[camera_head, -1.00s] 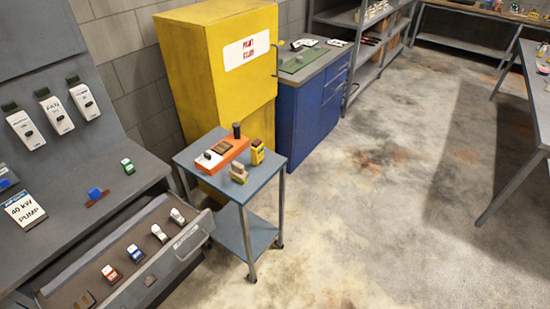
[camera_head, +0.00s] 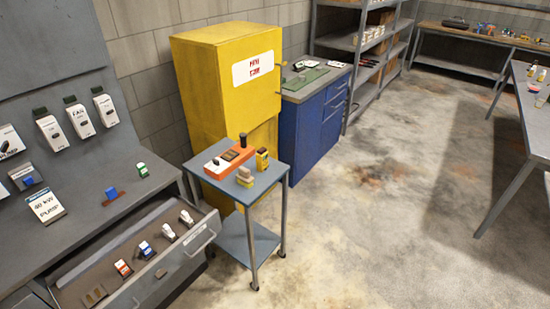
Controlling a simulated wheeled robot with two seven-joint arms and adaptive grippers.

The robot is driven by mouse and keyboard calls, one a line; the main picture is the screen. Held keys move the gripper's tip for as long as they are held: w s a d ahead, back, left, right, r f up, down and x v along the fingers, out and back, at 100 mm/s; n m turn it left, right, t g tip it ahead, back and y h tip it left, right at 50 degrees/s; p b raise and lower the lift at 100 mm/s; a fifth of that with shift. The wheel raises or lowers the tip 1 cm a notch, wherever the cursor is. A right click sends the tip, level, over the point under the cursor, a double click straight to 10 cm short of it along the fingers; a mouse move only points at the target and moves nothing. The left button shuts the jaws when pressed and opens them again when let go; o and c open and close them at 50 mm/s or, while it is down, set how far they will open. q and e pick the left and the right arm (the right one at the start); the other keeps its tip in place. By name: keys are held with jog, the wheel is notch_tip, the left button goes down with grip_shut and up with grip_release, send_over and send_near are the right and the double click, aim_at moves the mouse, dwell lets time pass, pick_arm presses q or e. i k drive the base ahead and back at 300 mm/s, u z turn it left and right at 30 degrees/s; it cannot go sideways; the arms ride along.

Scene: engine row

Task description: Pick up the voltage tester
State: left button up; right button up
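A small grey-topped trolley (camera_head: 268,183) stands in front of a yellow cabinet. On it lies an orange and white device (camera_head: 230,160) with a dark upright knob at its far end. A small yellow handheld device with a dark face (camera_head: 262,160) stands to its right. A tan and yellow block (camera_head: 245,177) sits near the front edge. I cannot tell for certain which of these is the voltage tester; the yellow handheld one looks most like a meter. Neither of my grippers is in view.
An open drawer (camera_head: 198,246) with several small switch-like parts juts out left of the trolley, below a grey panel bench (camera_head: 90,212). The yellow cabinet (camera_head: 205,75) and blue cabinet (camera_head: 308,135) stand behind. The concrete floor (camera_head: 390,220) to the right is clear.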

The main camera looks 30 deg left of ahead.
aim_at(262, 156)
jog(key=u, duration=0.1)
jog(key=i, duration=0.95)
jog(key=u, duration=0.3)
